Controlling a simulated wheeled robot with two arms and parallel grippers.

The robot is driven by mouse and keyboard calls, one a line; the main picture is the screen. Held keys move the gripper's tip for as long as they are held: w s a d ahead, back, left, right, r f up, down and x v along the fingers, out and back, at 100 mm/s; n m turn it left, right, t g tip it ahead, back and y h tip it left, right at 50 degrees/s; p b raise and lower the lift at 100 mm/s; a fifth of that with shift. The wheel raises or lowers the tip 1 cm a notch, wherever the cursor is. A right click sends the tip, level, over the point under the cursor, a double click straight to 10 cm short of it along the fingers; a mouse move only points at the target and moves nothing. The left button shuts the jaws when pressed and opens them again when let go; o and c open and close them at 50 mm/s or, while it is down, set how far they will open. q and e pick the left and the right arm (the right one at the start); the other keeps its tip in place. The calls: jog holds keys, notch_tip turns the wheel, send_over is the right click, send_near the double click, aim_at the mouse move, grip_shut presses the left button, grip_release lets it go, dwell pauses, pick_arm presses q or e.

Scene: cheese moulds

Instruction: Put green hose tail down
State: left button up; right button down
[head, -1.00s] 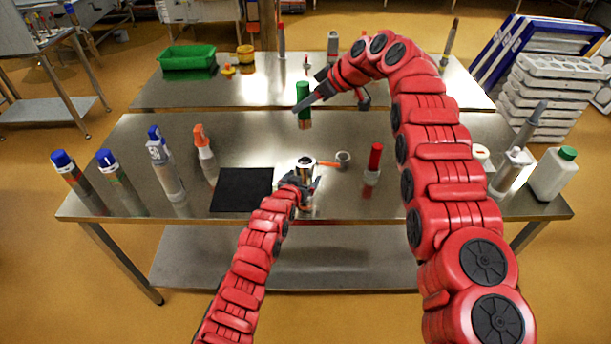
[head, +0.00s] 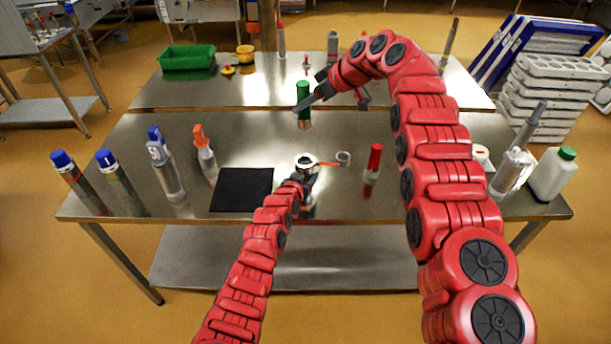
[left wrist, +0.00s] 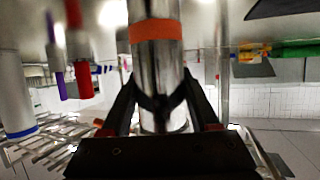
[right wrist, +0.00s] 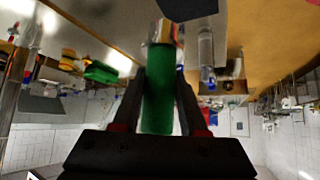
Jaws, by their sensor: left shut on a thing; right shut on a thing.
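The green hose tail (head: 303,91) has a green upper part and a bare metal lower end, and it stands upright in the head view. My right gripper (head: 307,101) is shut on its green part, as the right wrist view shows with the green body (right wrist: 158,95) between the fingers. I cannot tell whether its metal end touches the table. My left gripper (head: 308,178) is shut on a shiny metal cylinder (head: 306,161) near the front of the table. In the left wrist view this cylinder (left wrist: 156,65) has an orange band. My fingers hide part of it.
A black mat (head: 242,190) lies left of the left gripper.

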aim_at(311, 118)
pick_arm(q)
grip_shut()
pick_arm(e)
jog(key=shift+w+f+m, duration=0.25)
jog(key=shift+f+m, duration=0.05)
jog(key=shift+f, duration=0.65)
jog(key=shift+a+f+m+t+h, duration=0.1)
jog(key=shift+f+m+t+h, duration=0.35)
jog(key=shift+f, duration=0.4)
jog(key=shift+s+f+m+t, duration=0.2)
jog(key=shift+f+m+t, duration=0.1)
jog(key=shift+f+m, duration=0.15)
jog(key=shift+s+f+m+t, duration=0.15)
jog(key=shift+f+m+t, duration=0.15)
jog(key=shift+f, duration=0.25)
jog(key=f, duration=0.9)
jog(key=shift+d+f, duration=0.2)
jog(key=shift+f, duration=0.1)
